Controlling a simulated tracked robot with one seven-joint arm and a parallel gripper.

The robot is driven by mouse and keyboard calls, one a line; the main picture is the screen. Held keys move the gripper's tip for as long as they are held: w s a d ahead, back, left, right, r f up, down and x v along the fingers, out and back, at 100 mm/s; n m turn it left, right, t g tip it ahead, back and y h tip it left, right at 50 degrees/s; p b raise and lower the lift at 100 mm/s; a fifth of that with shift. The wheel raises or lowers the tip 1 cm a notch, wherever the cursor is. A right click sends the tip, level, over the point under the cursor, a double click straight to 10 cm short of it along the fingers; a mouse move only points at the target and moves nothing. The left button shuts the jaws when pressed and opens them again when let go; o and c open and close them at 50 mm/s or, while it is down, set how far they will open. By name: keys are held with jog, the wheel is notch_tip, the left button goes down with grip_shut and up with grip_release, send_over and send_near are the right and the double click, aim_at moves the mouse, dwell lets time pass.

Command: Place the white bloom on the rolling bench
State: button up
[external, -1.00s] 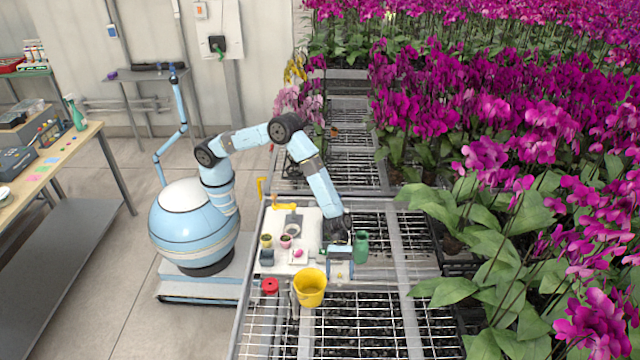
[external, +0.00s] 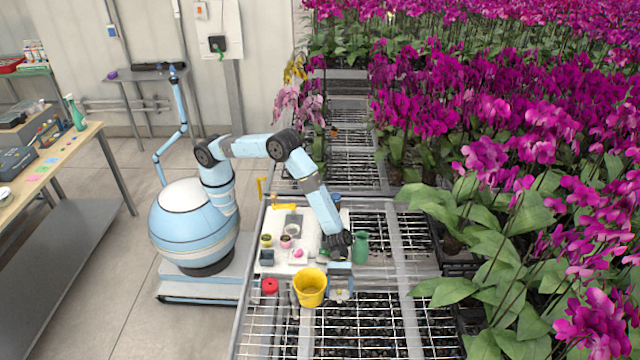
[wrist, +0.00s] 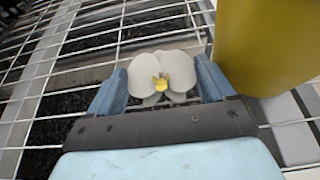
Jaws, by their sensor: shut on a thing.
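The white bloom (wrist: 163,75), with a yellow centre, sits between the two blue fingers of my gripper (wrist: 165,85) in the wrist view. My gripper is shut on it. In the external view my gripper (external: 341,292) points down over the wire top of the rolling bench (external: 375,340), just right of the yellow bucket. The bloom is hard to make out there. Wire mesh shows beyond the bloom in the wrist view; I cannot tell whether the bloom touches it.
The yellow bucket (external: 310,291) stands close on the left in the external view; it also fills the right of the wrist view (wrist: 268,45). A green bottle (external: 361,247), small pots (external: 286,241) and a red item (external: 270,286) stand nearby. Bare mesh lies in front; orchids crowd the right.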

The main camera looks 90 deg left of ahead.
jog(key=o, duration=0.8)
jog(key=shift+f, duration=0.1)
jog(key=shift+o, duration=0.2)
jog(key=shift+v, duration=3.8)
